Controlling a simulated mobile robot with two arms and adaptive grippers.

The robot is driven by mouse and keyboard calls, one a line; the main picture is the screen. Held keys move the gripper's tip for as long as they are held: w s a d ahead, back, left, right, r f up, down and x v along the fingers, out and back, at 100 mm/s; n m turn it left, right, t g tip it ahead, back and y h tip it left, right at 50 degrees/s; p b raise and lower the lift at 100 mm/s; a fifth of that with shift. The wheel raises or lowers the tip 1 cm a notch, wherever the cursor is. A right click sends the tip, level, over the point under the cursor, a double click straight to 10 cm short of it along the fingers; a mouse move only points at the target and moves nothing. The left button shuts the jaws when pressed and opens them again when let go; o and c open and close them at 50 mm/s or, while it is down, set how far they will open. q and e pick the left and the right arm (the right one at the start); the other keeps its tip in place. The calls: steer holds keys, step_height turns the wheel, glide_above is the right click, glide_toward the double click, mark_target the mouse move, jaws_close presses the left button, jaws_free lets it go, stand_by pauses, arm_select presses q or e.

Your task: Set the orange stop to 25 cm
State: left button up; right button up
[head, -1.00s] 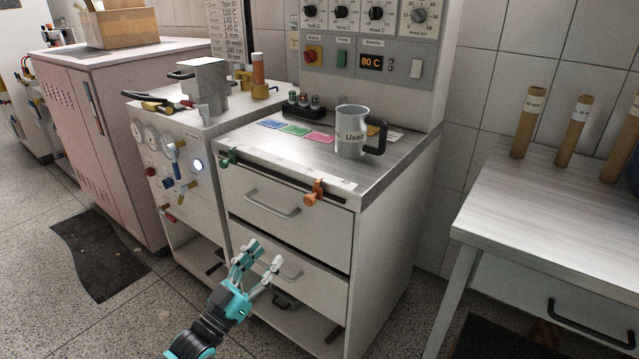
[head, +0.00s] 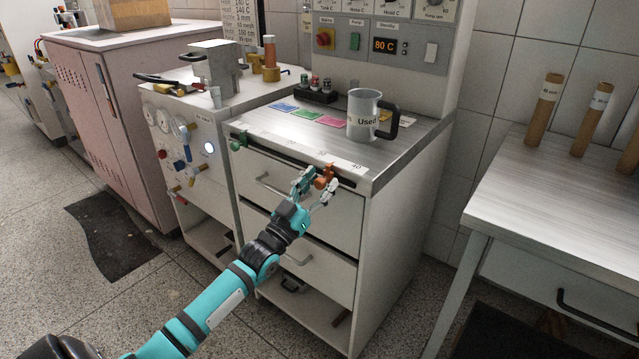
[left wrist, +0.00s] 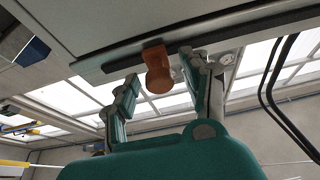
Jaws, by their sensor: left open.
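The orange stop (head: 324,177) sits on the dark rail along the front edge of the metal worktop (head: 395,160), near its right end. A white scale strip (head: 290,147) with small numbers runs above the rail; 40 shows near the right end. The stop is left of that 40 mark. My left gripper (head: 318,188) is open at the stop, with its fingers on either side. In the left wrist view the orange stop (left wrist: 158,70) is between the open fingers (left wrist: 160,85), and I cannot tell whether they touch it. My right gripper is not in view.
A green stop (head: 238,141) sits at the rail's left end. A grey mug (head: 361,118) marked "Used" stands on the worktop. Drawer handles (head: 275,187) stick out below the rail. Open floor lies in front, left of the cabinet.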

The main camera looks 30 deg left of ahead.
arm_select(q)
steer(key=shift+w, duration=0.1)
jaws_close()
stand_by(0.3)
